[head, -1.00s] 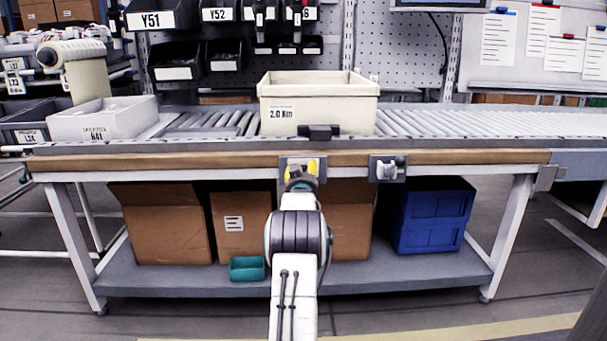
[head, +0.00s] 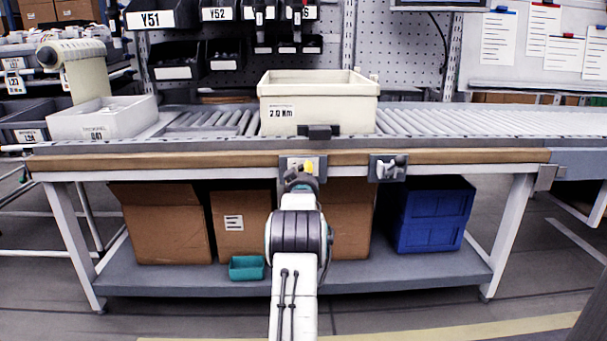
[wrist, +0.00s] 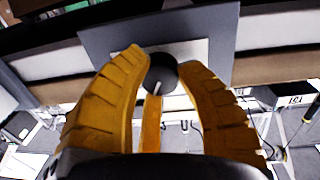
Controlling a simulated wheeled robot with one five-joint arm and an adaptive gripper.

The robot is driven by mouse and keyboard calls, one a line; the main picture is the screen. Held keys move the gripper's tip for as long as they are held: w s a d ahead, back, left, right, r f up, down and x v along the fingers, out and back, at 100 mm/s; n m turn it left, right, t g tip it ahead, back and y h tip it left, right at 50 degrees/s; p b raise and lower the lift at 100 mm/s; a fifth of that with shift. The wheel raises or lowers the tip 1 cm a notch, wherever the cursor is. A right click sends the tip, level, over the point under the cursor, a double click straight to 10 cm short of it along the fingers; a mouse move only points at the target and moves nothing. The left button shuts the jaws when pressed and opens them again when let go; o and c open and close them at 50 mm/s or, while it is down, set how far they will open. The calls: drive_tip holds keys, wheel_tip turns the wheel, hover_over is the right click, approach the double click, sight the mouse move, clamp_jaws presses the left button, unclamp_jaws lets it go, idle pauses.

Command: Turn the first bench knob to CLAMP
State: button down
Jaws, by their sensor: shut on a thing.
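The first bench knob (wrist: 161,74) is dark and round with a pale pointer line, which points down in the wrist view. It sits on a grey plate with a light panel (wrist: 221,25). In the head view the plate (head: 286,162) is on the bench's front edge, and my gripper mostly hides the knob. My gripper (wrist: 162,64) has its yellow fingers on both sides of the knob, shut on it; the head view shows the gripper (head: 303,171) at the plate. I cannot read any CLAMP mark.
A second knob plate (head: 375,170) is to the right on the same edge. A cream bin (head: 318,105) labelled 2.0 Nm stands above on the rollers. Cardboard boxes (head: 165,225) and a blue crate (head: 432,215) fill the lower shelf.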

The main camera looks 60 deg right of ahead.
drive_tip(key=shift+w+r+n, duration=0.15)
drive_tip(key=shift+r+n, duration=0.25)
drive_tip(key=shift+n, duration=0.3)
drive_tip(key=c, duration=1.1)
unclamp_jaws()
drive_tip(key=shift+a, duration=0.1)
drive_tip(key=o, duration=0.3)
drive_tip(key=shift+f, duration=0.2)
drive_tip(key=v, duration=1.2)
